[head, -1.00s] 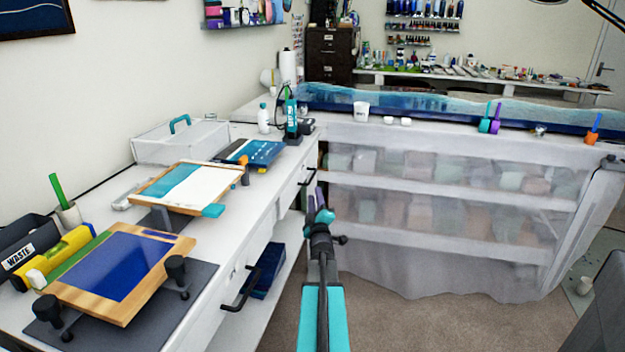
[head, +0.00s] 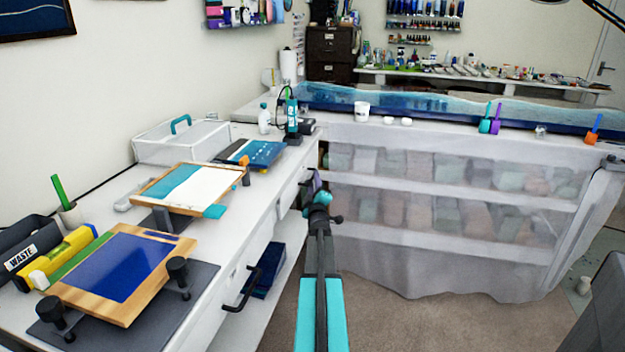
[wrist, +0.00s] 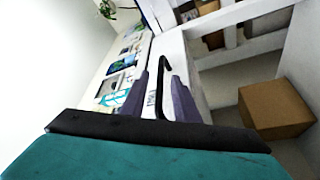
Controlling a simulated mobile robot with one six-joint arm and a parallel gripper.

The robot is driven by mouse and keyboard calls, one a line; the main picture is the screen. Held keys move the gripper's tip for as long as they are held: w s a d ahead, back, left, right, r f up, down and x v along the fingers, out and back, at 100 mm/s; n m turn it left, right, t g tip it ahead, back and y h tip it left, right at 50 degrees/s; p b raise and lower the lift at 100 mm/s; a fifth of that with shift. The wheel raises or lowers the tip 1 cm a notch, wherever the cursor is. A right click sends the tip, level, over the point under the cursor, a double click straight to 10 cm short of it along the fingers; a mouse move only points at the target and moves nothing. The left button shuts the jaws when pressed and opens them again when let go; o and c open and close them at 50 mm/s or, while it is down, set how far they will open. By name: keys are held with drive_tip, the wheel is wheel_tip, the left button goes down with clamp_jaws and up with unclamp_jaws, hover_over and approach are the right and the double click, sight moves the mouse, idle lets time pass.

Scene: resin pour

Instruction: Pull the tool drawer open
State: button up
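The white workbench has a drawer (head: 287,200) at its far end, with a black bar handle (head: 305,194) on its front. My gripper (head: 313,184) is at this handle, its purple fingers partly hidden behind my arm in the head view. In the wrist view the fingers (wrist: 160,77) stand apart, one on each side of the black handle (wrist: 165,68), with a gap showing around it. A small label on the drawer front is too small to read. The drawer looks flush with the bench. A nearer drawer with a black handle (head: 243,290) also looks shut.
A dark blue bin (head: 264,272) sits on the shelf under the bench. A sheet-covered rack (head: 440,220) stands close to the right of my arm. A cardboard box (wrist: 275,108) shows right in the wrist view. Carpet (head: 400,320) is free in front.

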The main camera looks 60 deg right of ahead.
drive_tip(key=shift+x, duration=1.2)
